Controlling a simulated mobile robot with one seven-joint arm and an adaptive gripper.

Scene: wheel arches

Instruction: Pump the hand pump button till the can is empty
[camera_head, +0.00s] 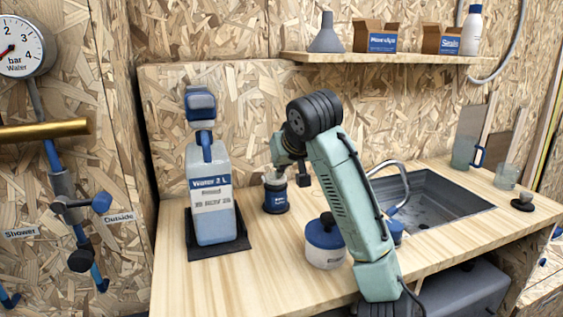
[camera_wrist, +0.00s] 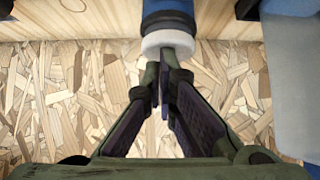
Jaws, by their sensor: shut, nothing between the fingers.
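The water can (camera_head: 212,195) is a pale bluish bottle labelled "Water 2 L", upright on a dark tray (camera_head: 235,243) at the left of the counter. Its level is hard to read. To its right stands a small dark blue hand pump (camera_head: 276,197) with a pale button on top. In the wrist view the button (camera_wrist: 168,40) is a whitish disc on the blue pump body (camera_wrist: 167,12). My gripper (camera_wrist: 164,60) is shut and empty, its fingertips at the button and overlapping its edge; I cannot tell whether they touch. In the head view my gripper (camera_head: 275,170) is just above the pump.
A blue-lidded white jar (camera_head: 325,245) stands in front of the pump, close to my arm. A sink (camera_head: 430,205) with a hose is to the right, with mugs beyond. A shelf (camera_head: 380,58) hangs above. The counter's front left is clear.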

